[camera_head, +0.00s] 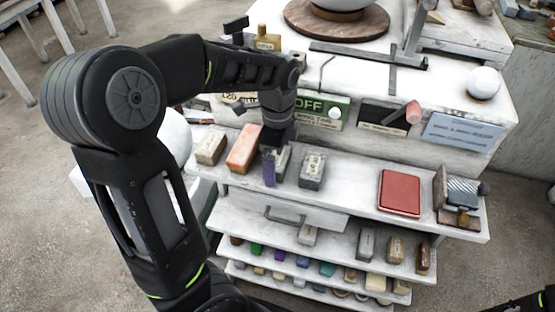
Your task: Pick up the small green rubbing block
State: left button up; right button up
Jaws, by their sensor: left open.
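My left gripper (276,151) points down over the upper shelf, in the row of blocks. Its jaws are open. A small grey-green block (284,161) shows partly right beside the fingers; the gripper hides much of it. I cannot tell whether the fingers touch it. A narrow purple piece (268,170) shows at the left side of the gripper. My right gripper is out of view.
An orange block (244,148) and a tan block (211,147) stand close on the left, a grey labelled block (312,170) on the right. A red flat box (399,193) lies further right. Bare shelf (350,185) lies between. A green sign (325,112) stands behind.

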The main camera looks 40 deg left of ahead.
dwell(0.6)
pick_arm(q)
jog(key=c, duration=1.8)
jog(key=shift+o, duration=0.2)
jog(key=shift+r, duration=0.15)
notch_tip(320, 180, up, 12)
notch_tip(320, 180, up, 4)
jog(key=p, duration=0.4)
send_over(278, 157)
jog(key=shift+r+p, duration=0.7)
jog(key=shift+r, duration=0.2)
jog(key=o, duration=1.3)
jog(key=c, duration=1.3)
